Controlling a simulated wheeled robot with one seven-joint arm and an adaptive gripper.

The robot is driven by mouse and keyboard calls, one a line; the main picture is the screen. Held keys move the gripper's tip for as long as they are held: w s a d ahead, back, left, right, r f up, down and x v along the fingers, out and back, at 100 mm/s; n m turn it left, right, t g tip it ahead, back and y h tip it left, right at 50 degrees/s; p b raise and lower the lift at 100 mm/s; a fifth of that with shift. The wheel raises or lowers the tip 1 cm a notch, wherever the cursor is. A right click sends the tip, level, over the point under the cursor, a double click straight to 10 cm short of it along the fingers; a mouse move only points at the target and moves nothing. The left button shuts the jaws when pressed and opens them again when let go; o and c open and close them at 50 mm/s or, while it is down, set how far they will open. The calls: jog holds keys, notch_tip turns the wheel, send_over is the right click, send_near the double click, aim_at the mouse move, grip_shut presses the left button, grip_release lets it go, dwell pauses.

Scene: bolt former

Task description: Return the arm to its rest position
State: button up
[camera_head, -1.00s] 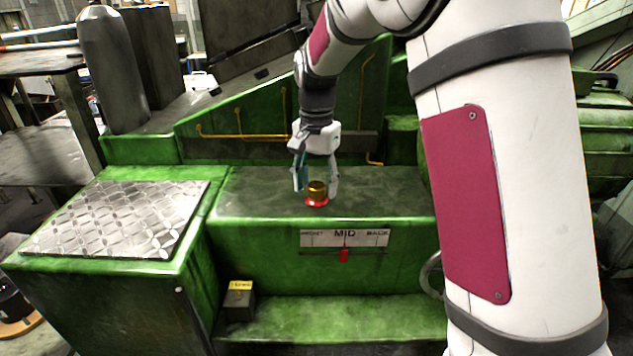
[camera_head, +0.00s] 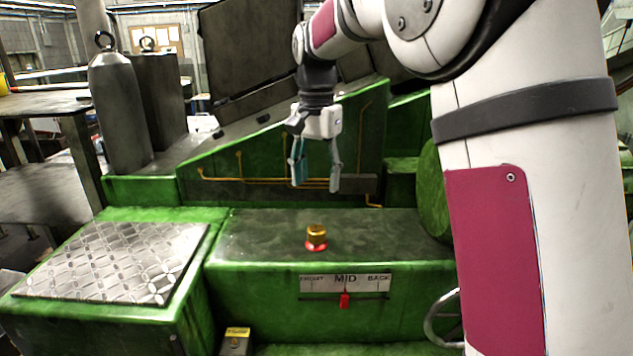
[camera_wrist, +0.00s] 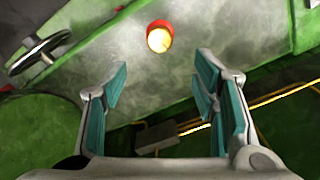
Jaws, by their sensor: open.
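My gripper (camera_head: 316,182) hangs fingers down over the green machine, above and apart from its flat top. It is open, with nothing between the teal-padded fingers. In the wrist view my gripper (camera_wrist: 160,100) also shows its fingers apart and empty. My white arm with its magenta panel fills the right of the head view. A brass-coloured knob on a red base (camera_head: 316,238) stands on the machine top below the gripper. The knob also shows ahead of the fingertips in the wrist view (camera_wrist: 159,38), not touched by them.
A handwheel (camera_head: 440,318) stands at the right. A sloped green guard with yellow pipes (camera_head: 270,181) rises behind the gripper. A metal tread plate (camera_head: 115,262) lies at left, near a grey cylinder (camera_head: 118,110).

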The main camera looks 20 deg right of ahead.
dwell(0.3)
jog(key=s+r+n+t, duration=0.1)
jog(key=s+r+n, duration=0.1)
jog(key=s, duration=0.6)
jog(key=s+r+n+t, duration=0.2)
jog(key=s+n, duration=0.1)
jog(key=s, duration=0.4)
jog(key=s+f+n+t, duration=0.1)
jog(key=s+f+n, duration=0.1)
jog(key=s, duration=0.5)
jog(key=s+f+n+t, duration=0.1)
jog(key=s+f+n, duration=0.1)
jog(key=s, duration=0.5)
jog(key=shift+f+n+t, duration=0.3)
jog(key=shift+f, duration=0.15)
jog(key=shift+a, duration=0.1)
